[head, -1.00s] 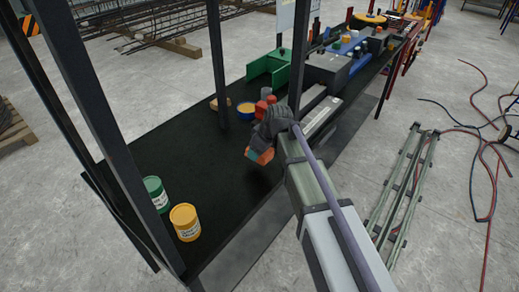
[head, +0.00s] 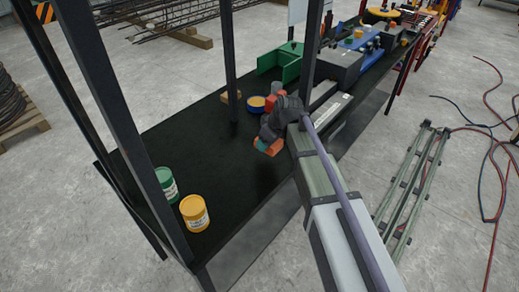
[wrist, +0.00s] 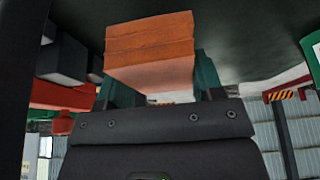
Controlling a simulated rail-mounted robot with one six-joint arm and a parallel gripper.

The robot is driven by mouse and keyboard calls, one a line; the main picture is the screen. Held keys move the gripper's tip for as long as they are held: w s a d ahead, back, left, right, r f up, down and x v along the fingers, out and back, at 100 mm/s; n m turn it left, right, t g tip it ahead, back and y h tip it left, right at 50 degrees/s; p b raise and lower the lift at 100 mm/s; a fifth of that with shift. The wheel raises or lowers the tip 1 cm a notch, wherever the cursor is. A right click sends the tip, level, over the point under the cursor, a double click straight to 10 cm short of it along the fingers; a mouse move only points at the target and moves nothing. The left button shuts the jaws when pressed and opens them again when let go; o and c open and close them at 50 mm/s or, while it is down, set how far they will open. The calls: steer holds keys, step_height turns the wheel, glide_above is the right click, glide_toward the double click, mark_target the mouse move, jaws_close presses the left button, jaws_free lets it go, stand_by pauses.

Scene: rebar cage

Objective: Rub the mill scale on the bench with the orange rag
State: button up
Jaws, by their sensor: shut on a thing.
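My gripper (head: 268,141) is shut on the orange rag (head: 268,147), a folded block-like pad. In the wrist view the rag (wrist: 150,50) sits between the two teal fingers (wrist: 160,80). The rag is over the middle of the black bench (head: 200,140), close to its surface; I cannot tell whether it touches. I cannot make out the mill scale on the dark bench top; the gripper and rag may hide it.
A green can (head: 161,184) and a yellow can (head: 194,213) stand at the near left. Dark posts (head: 231,60) rise along the bench. Its left middle is clear.

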mark_target(264, 160)
steer(key=shift+f+b, duration=3.6)
steer(key=shift+b, duration=0.1)
steer(key=shift+w+a+f, duration=0.1)
steer(key=shift+f, duration=0.05)
steer(key=shift+w+a, duration=1.2)
steer(key=shift+a, duration=0.3)
steer(key=shift+s+d, duration=1.25)
steer(key=shift+d, duration=0.25)
step_height(264, 160, up, 8)
steer(key=p, duration=0.7)
steer(key=shift+d+f, duration=0.1)
